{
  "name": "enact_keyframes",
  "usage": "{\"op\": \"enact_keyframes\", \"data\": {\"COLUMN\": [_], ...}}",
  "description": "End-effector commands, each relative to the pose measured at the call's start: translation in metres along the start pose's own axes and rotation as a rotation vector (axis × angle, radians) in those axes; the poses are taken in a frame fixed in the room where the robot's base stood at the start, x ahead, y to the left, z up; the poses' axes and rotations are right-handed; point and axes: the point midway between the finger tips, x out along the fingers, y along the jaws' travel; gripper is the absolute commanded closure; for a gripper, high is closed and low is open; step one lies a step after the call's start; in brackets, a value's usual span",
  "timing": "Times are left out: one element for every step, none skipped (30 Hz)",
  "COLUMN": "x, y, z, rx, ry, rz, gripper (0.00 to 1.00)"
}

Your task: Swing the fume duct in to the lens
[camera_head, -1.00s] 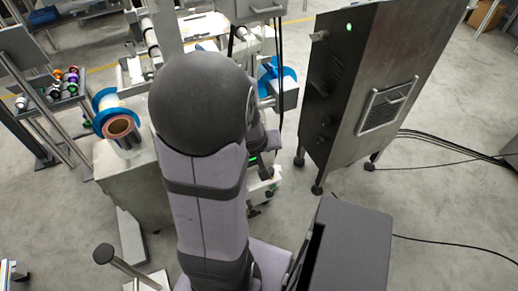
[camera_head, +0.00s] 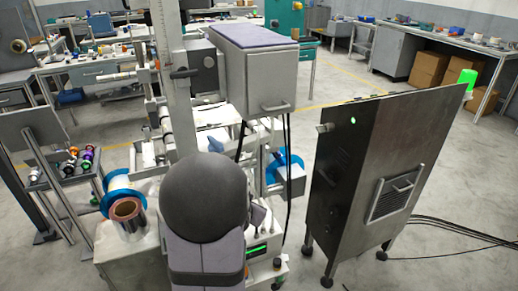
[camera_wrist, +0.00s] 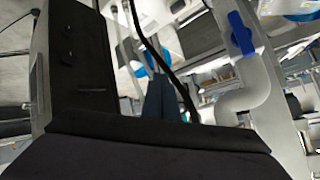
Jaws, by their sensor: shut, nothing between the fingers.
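A pale grey bent tube (camera_wrist: 262,85), which looks like the fume duct, shows at the right of the wrist view. A blue handle-like piece (camera_wrist: 241,33) lies along it. My gripper (camera_wrist: 163,78) shows as two dark fingers close together, shut and empty, pointing up the picture. The tube is to the right of the fingers and apart from them. In the head view my arm's dark round joint hides the gripper. I cannot pick out the lens in either view.
A dark steel cabinet (camera_head: 372,165) on casters stands right of the machine, with cables on the floor behind it. A grey box (camera_head: 262,75) hangs above the machine. A copper-coloured roll (camera_head: 128,213) sits left of my arm. Clear floor lies between machine and cabinet.

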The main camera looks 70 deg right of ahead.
Motion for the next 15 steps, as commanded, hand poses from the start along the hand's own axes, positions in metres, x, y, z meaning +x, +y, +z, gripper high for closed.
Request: {"op": "enact_keyframes", "data": {"x": [0.006, 0.007, 0.009, 0.009, 0.009, 0.007, 0.005, 0.002, -0.003, -0.008, -0.013, -0.02, -0.025, -0.03, -0.037], "y": [-0.019, -0.026, -0.035, -0.041, -0.045, -0.05, -0.053, -0.055, -0.057, -0.058, -0.059, -0.059, -0.059, -0.058, -0.057], "z": [-0.013, -0.022, -0.034, -0.042, -0.05, -0.059, -0.066, -0.072, -0.079, -0.083, -0.086, -0.09, -0.092, -0.093, -0.094], "rx": [0.123, 0.203, 0.307, 0.386, 0.463, 0.562, 0.635, 0.703, 0.788, 0.848, 0.903, 0.971, 1.015, 1.056, 1.103], "ry": [0.07, 0.118, 0.18, 0.226, 0.272, 0.335, 0.383, 0.43, 0.493, 0.538, 0.584, 0.64, 0.679, 0.715, 0.76], "rz": [-0.026, -0.038, -0.053, -0.063, -0.073, -0.086, -0.095, -0.106, -0.121, -0.132, -0.142, -0.155, -0.164, -0.169, -0.178], "gripper": [1.0, 1.0, 1.0, 1.0, 1.0, 1.0, 1.0, 1.0, 1.0, 1.0, 1.0, 1.0, 1.0, 1.0, 1.0]}}
